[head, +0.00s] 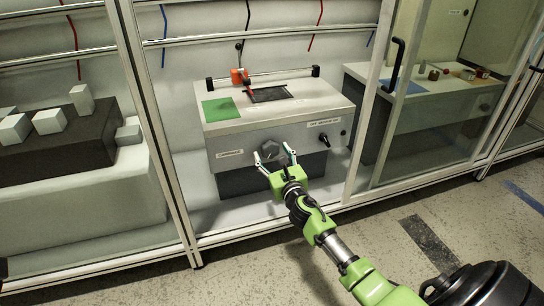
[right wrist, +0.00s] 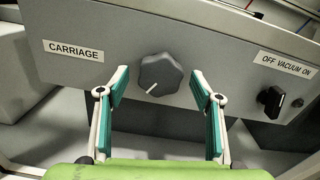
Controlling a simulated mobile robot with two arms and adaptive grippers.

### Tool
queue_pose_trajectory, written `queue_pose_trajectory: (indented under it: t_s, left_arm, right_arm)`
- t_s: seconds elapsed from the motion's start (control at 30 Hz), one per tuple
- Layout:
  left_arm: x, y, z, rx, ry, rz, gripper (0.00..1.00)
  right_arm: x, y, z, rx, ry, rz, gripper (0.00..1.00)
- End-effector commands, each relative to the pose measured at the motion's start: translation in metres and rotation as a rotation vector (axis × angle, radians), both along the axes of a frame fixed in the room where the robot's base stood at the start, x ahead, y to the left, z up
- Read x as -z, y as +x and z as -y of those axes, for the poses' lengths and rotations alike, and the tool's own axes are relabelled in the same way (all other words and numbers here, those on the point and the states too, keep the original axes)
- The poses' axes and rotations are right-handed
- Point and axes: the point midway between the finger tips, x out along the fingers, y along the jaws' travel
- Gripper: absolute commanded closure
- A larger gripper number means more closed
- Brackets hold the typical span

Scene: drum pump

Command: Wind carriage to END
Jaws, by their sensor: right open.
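The carriage knob (right wrist: 161,75) is a dark, lobed dial with a white pointer line aimed to the lower left. It sits on the grey front panel beside the CARRIAGE label (right wrist: 74,50); in the head view the knob (head: 268,151) shows just beyond my fingers. My right gripper (head: 274,158) is open and in front of the knob, with a finger on either side of it in the right wrist view (right wrist: 158,88); I see no grip on it. The orange carriage (head: 239,76) is on the rail (head: 275,74), left of its middle. My left gripper is not in view.
A vacuum switch (right wrist: 271,101) marked OFF and ON is right of the knob. A green pad (head: 220,109) and a dark plate (head: 270,94) lie on the machine top. Frame posts (head: 163,140) and a glass door (head: 425,100) flank the bay.

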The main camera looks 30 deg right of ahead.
Motion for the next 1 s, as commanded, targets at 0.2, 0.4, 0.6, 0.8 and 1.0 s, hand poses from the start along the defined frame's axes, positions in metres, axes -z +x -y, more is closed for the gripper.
queue_pose_trajectory:
  t_s: [0.2, 0.4, 0.6, 0.8, 1.0]
  left_arm:
    - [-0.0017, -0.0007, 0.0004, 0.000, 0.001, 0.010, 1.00]
    - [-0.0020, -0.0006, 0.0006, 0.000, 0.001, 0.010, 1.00]
    - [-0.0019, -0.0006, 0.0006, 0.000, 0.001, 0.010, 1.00]
    - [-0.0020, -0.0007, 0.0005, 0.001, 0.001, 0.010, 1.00]
    - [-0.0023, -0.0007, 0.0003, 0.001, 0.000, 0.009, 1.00]
  right_arm:
    - [-0.0002, 0.0073, 0.0024, 0.000, 0.000, 0.000, 0.40]
    - [-0.0004, 0.0072, 0.0023, 0.000, 0.000, 0.000, 0.43]
    - [-0.0003, 0.0070, 0.0023, 0.000, 0.000, 0.000, 0.79]
    - [-0.0002, 0.0069, 0.0021, 0.000, 0.009, 0.002, 0.79]
    - [-0.0001, 0.0070, 0.0019, 0.000, 0.067, 0.017, 0.79]
